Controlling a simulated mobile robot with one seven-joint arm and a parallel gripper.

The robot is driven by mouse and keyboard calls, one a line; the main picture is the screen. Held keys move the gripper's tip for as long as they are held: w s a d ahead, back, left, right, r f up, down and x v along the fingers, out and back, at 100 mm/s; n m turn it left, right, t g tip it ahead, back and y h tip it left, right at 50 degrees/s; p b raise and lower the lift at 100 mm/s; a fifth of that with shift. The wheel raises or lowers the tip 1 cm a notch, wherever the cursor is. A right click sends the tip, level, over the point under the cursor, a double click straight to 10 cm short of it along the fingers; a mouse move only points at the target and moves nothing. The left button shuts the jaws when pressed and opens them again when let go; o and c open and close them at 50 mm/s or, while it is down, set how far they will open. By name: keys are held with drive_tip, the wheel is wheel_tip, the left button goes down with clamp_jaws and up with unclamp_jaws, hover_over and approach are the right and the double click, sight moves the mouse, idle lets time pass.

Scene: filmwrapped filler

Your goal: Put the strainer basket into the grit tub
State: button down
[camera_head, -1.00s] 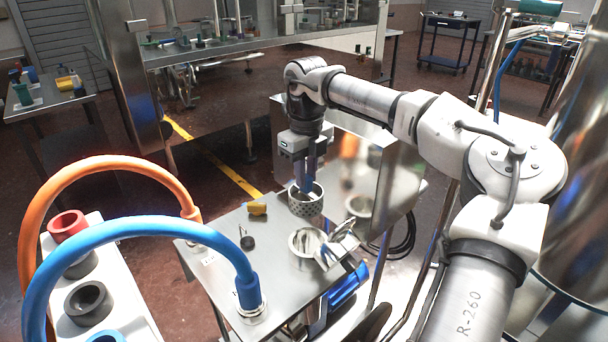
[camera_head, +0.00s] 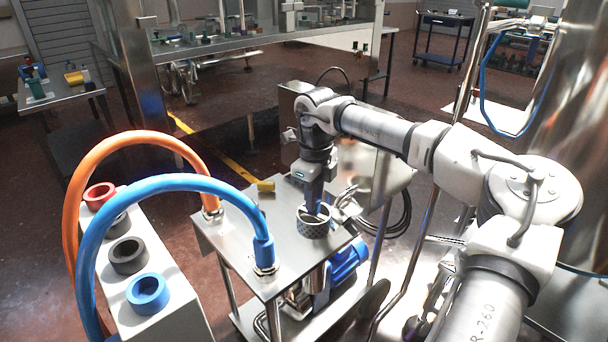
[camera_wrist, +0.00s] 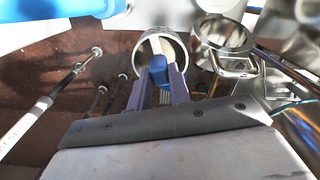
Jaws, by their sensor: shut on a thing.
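My gripper (camera_head: 314,196) points down over the steel table and is shut on the strainer basket (camera_head: 315,231), a small perforated metal cup with a pale rim. In the wrist view the jaws (camera_wrist: 159,72) grip inside the basket's mouth, and the basket (camera_wrist: 178,47) hangs beside an open, round steel housing (camera_wrist: 222,35) with a hinged clamp. In the head view the basket overlaps most of that housing; its clamp part (camera_head: 347,197) shows behind to the right. I cannot pick out the grit tub with certainty in either view.
A blue motor (camera_head: 345,262) sits below the table.

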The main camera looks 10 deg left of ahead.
drive_tip(key=s+d+f+n, duration=0.2)
drive_tip(key=d+f+n, duration=0.4)
drive_tip(key=f, duration=0.7)
drive_tip(key=s+d+f+n, duration=0.1)
drive_tip(key=d+f+n, duration=0.6)
drive_tip(key=f, duration=0.6)
drive_tip(key=s+d+f+n, duration=0.2)
drive_tip(key=d+f+n, duration=0.4)
drive_tip(key=f, duration=0.7)
drive_tip(key=n, duration=0.2)
drive_tip(key=shift+s+d+n, duration=0.3)
drive_tip(key=shift+s+n, duration=0.05)
drive_tip(key=shift+n, duration=0.05)
drive_tip(key=shift+s, duration=0.1)
